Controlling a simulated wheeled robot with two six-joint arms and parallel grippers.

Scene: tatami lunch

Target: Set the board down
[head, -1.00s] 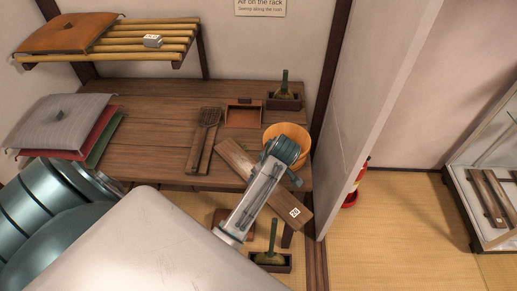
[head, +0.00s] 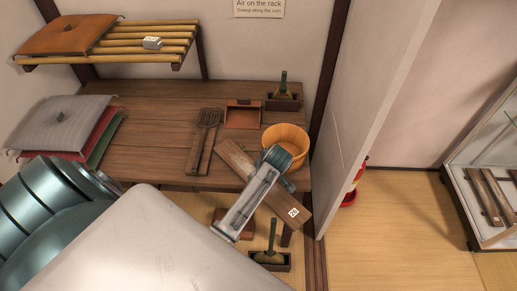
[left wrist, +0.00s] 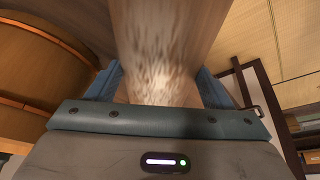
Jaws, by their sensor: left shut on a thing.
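A long brown wooden board (head: 235,160) with a small white tag at its near right end lies slanted at the right front of the wooden table (head: 150,140). Its near right end sticks out past the table's front edge. My left gripper (head: 280,170) is shut on the board near its middle. In the left wrist view the board (left wrist: 165,40) runs up between the blue fingers. I cannot tell whether its underside touches the table. My right gripper is not in view.
A round wooden tub (head: 290,138) stands close behind the gripper. Grey, red and green cushions (head: 65,125) lie at left. Another brush box (head: 270,260) stands below.

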